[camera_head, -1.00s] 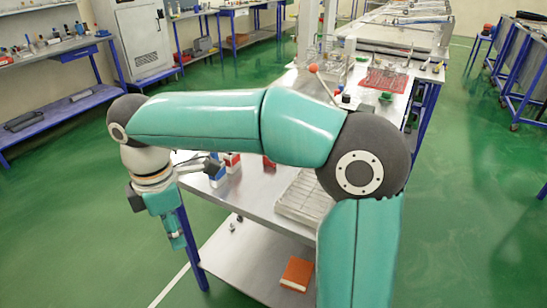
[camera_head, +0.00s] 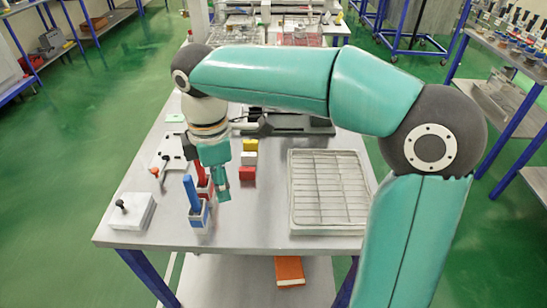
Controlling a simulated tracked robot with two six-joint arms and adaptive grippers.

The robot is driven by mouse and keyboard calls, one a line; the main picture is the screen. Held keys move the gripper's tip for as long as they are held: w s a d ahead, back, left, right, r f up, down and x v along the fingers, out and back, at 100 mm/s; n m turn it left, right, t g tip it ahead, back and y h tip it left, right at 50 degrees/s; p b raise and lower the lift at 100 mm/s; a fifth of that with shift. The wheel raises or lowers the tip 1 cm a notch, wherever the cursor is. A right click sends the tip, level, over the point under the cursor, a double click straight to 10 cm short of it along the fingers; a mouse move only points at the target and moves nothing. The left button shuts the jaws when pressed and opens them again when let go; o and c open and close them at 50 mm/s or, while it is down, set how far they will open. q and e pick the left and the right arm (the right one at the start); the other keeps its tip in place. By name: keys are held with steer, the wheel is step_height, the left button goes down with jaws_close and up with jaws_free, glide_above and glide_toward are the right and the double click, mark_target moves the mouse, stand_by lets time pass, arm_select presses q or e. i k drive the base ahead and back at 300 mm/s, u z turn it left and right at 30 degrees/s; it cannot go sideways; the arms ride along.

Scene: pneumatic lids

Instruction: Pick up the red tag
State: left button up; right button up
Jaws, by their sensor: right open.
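A tall red piece, apparently the red tag (camera_head: 199,173), stands upright in a small red and white holder (camera_head: 205,189) on the left part of the metal table. My right gripper (camera_head: 223,193) points down just right of it and overlaps its right side in the picture. The gripper is open with nothing seen in it. Whether it touches the red tag cannot be told. A similar blue tag (camera_head: 191,191) stands in a blue and white holder (camera_head: 198,217) just in front. My left gripper is not in view.
Yellow, white and red blocks (camera_head: 247,173) stand right of the gripper. A grey divided tray (camera_head: 328,229) lies further right. A white box with a black knob (camera_head: 131,212) stands at the left edge. The table's front middle is clear. A red-orange book (camera_head: 289,269) lies on the lower shelf.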

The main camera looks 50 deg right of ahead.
mark_target(245, 173)
steer(key=z, duration=0.25)
steer(key=i, duration=0.75)
steer(key=z, duration=0.3)
steer(key=k, duration=0.9)
steer(key=z, duration=0.2)
steer(key=i, duration=0.9)
steer(key=u, duration=0.1)
